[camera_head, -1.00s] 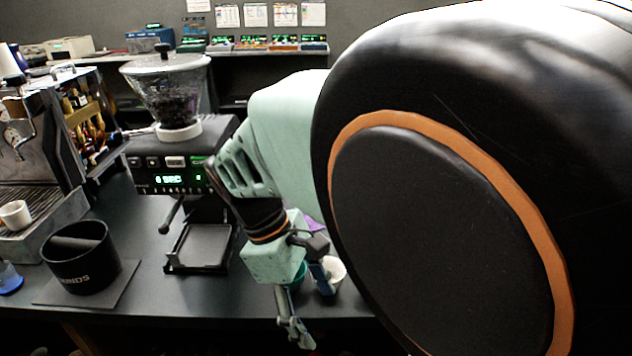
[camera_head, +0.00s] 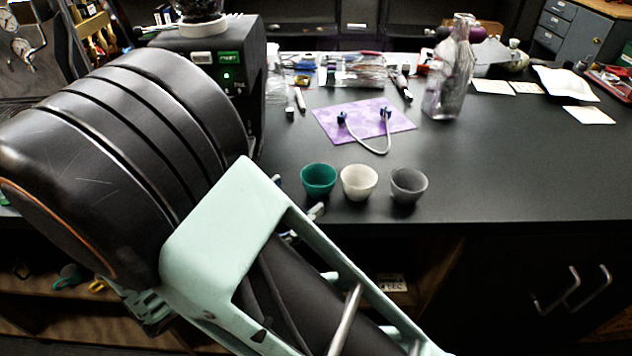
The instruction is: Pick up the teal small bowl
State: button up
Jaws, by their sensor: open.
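The teal small bowl (camera_head: 318,181) stands upright near the front edge of the black counter. It is the leftmost of three small bowls in a row, with a white bowl (camera_head: 359,183) and a grey bowl (camera_head: 408,186) to its right. My gripper (camera_head: 297,196) is mostly hidden behind my pale green arm. Only small grey parts that look like its fingertips show, just left of and below the teal bowl. It is open, and the teal bowl rests on the counter. Whether a finger touches the bowl cannot be told.
A purple cloth (camera_head: 362,122) with a curved tube on it lies behind the bowls. A clear glass bottle (camera_head: 450,75) stands further right. The black grinder (camera_head: 228,75) is at the back left. The counter right of the bowls is clear.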

aim_at(307, 185)
jog(key=x, duration=0.6)
jog(key=shift+w+d+f, duration=0.1)
jog(key=shift+w, duration=0.25)
jog(key=c, duration=1.2)
